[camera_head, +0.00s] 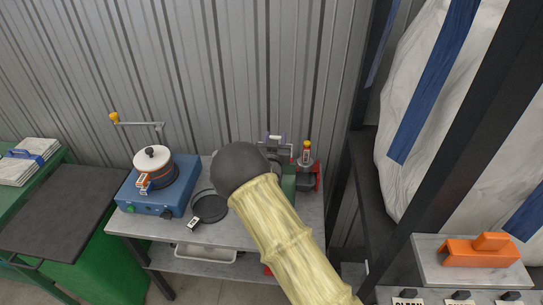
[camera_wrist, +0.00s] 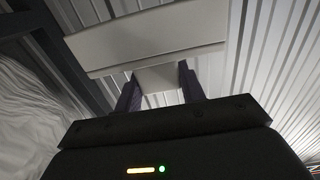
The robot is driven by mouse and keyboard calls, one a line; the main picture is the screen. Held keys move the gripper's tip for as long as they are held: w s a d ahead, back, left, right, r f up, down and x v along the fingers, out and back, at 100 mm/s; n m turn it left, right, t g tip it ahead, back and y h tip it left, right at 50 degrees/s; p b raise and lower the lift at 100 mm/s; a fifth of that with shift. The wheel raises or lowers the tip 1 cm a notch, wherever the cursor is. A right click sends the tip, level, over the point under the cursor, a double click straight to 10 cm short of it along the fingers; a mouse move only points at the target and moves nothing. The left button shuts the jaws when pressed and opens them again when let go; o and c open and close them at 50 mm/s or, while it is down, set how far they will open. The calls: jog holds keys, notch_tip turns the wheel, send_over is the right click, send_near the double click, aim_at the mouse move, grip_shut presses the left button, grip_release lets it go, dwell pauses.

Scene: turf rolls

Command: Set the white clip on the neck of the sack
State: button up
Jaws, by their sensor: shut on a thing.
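The white clip (camera_wrist: 150,42) fills the top of the wrist view as a broad pale bar with a smaller block behind it. My gripper (camera_wrist: 158,80) is shut on that block, with one dark finger on each side. A large white sack with blue stripes (camera_head: 427,75) stands at the right. Wrinkled white material, likely a sack (camera_wrist: 30,115), shows left in the wrist view, apart from the clip. No neck is visible.
An orange block (camera_head: 480,252) lies on a grey plate at lower right. A bench (camera_head: 235,238) holds a blue box with a pot (camera_head: 152,165) and a black pan (camera_head: 210,207). A corrugated wall is behind.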

jog(key=shift+s+a+f+p, duration=0.2)
jog(key=shift+a+f, duration=0.15)
jog(key=shift+f, duration=0.25)
jog(key=shift+s+a+f+p, duration=0.1)
jog(key=shift+a+f+p, duration=0.1)
jog(key=shift+a+f, duration=0.3)
jog(key=shift+w+d+f, duration=0.15)
jog(key=shift+f, duration=0.1)
notch_tip(320, 180, down, 3)
jog(key=shift+f+p, duration=0.2)
jog(key=shift+p, duration=0.75)
jog(key=shift+f, duration=0.3)
jog(key=shift+f, duration=0.15)
jog(key=o, duration=1)
jog(key=shift+c, duration=0.2)
